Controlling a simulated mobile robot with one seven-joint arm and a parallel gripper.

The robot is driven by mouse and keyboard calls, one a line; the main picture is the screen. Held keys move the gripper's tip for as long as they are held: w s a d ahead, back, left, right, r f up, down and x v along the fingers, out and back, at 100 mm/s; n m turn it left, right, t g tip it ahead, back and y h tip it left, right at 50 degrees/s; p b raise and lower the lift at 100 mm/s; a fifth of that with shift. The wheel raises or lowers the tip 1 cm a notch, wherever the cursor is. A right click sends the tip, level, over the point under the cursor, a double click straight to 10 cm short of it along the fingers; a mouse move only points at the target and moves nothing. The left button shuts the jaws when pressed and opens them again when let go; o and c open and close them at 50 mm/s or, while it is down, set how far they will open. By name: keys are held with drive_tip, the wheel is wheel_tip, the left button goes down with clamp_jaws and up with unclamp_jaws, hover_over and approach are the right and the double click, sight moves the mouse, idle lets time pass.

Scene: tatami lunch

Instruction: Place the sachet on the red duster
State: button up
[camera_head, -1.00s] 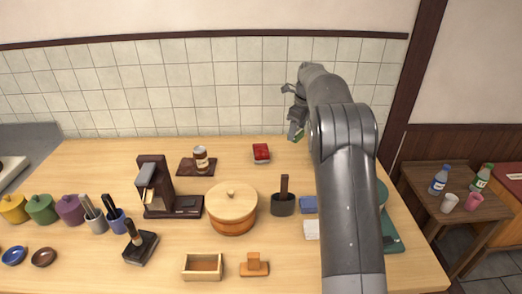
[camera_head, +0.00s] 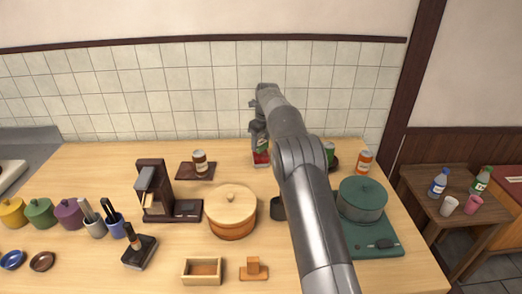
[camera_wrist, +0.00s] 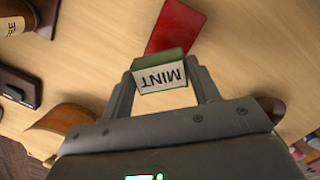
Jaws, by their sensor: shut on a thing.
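The sachet (camera_wrist: 160,77), white with "MINT" printed on it and a green face, is between the two fingers of my gripper (camera_wrist: 164,86) in the wrist view. My gripper is shut on it. The red duster (camera_wrist: 176,25) lies flat on the wooden table just beyond the sachet in that view, partly covered by it. In the head view the red duster (camera_head: 261,158) is near the back of the table, with my gripper (camera_head: 260,144) right above or at it. Whether the sachet touches the duster cannot be told.
A brown board (camera_head: 184,171) with a labelled jar (camera_head: 200,162) stands left of the duster. A round wooden lidded pot (camera_head: 232,213) is in front. An orange can (camera_head: 364,162) and a green pot (camera_head: 361,200) stand to the right. Table around the duster is mostly clear.

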sight(261, 149)
drive_tip(key=shift+f, duration=2)
drive_tip(key=shift+f, duration=0.15)
drive_tip(key=o, duration=1)
drive_tip(key=shift+c, duration=0.2)
